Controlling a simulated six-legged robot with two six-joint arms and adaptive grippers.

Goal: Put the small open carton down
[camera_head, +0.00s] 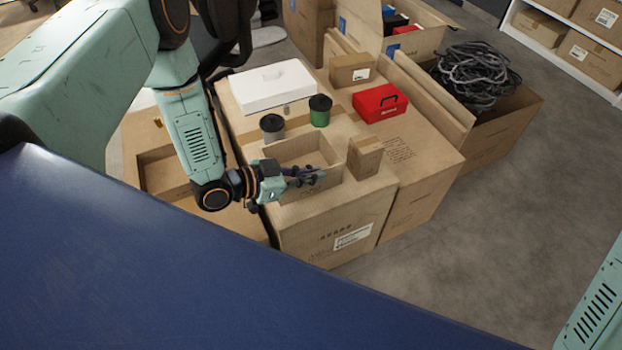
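The small open carton (300,152) is a brown, open-topped box at the near part of a large closed carton's top (345,222). I cannot tell if it rests on that top or is held just above it. My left gripper (312,176) is at the small carton's near left side, its dark fingers overlapping the near wall and rim. The fingers look close together, but their hold on the wall is unclear. Part of the near wall is hidden behind them. My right gripper is out of view; only part of my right arm shows at lower right.
A small closed box (365,157) stands just right of the open carton. A grey spool (272,127), green spool (320,111), white case (272,86) and red box (380,103) stand behind. A carton of black cable (478,75) is farther right. Floor at right is clear.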

